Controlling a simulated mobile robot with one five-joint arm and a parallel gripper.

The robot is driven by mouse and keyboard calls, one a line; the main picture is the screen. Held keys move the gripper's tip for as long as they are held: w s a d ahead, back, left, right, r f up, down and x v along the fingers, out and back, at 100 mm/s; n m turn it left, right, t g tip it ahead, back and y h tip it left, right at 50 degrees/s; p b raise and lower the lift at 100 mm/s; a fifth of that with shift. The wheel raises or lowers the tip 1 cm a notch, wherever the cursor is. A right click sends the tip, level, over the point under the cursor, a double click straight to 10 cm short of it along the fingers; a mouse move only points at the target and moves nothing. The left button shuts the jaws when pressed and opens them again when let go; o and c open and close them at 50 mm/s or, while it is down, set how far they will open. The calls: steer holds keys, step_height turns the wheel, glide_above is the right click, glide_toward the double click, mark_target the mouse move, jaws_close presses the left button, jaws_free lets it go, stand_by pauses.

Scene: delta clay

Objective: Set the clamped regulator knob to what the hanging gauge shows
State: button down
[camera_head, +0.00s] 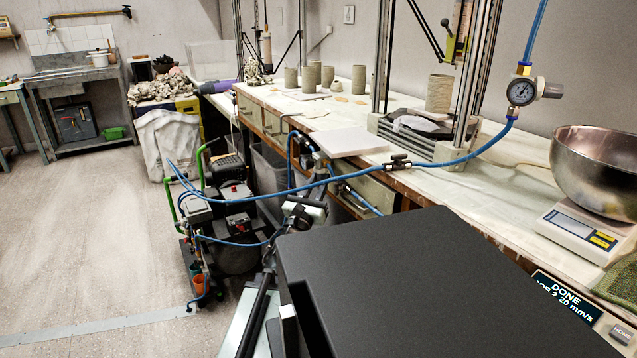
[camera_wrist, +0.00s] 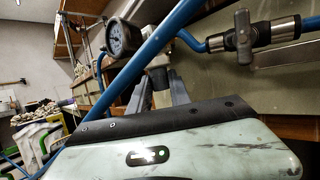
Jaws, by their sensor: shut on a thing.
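The hanging gauge (camera_head: 522,91) has a round dark dial and a grey knob at its right. It hangs on the blue hose above the bench, and its reading is too small to tell. In the wrist view another round gauge (camera_wrist: 124,38) stands at upper left, seen at an angle, apparently on the clamped regulator. My gripper (camera_wrist: 160,92) shows its two grey fingers beyond the pale wrist cover. It is shut on a dark cylindrical knob (camera_wrist: 158,78), mostly hidden by the fingers and cover. In the head view the knob cannot be made out.
A blue hose (camera_head: 455,166) runs along the bench front, with an inline valve (camera_head: 398,162); the valve (camera_wrist: 244,36) is close on the right in the wrist view. A compressor cart (camera_head: 232,195) stands below at left. A steel bowl (camera_head: 600,165) sits on a scale. Floor at left is clear.

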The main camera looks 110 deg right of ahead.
stand_by(0.4)
steer(key=c, duration=1.2)
jaws_free()
steer(key=m+g+y, duration=0.2)
steer(key=y, duration=0.1)
steer(key=d+m+g+y, duration=0.1)
steer(key=m+g+y, duration=0.1)
steer(key=g+y, duration=0.1)
steer(key=shift+w+d+m+y, duration=0.1)
steer(key=shift+w+m+y, duration=0.05)
steer(key=shift+m+y, duration=0.15)
steer(key=w+f+m+g+y+b, duration=0.3)
steer(key=w+m+y, duration=0.1)
steer(key=w+y, duration=0.35)
steer(key=a+r+n+t+h+p, duration=0.1)
steer(key=t+p, duration=0.1)
steer(key=p, duration=0.2)
steer(key=a+r+n+t+h+p, duration=0.1)
steer(key=t+p, duration=0.1)
steer(key=p, duration=0.2)
steer(key=a+r+t+h+p, duration=0.1)
steer(key=a+p, duration=0.1)
steer(key=p, duration=0.2)
steer(key=shift+w+a+r+n+t+h+p, duration=0.1)
steer(key=shift+w+r+n+t+h+p, duration=0.2)
steer(key=shift+r+n+t+h+p, duration=0.1)
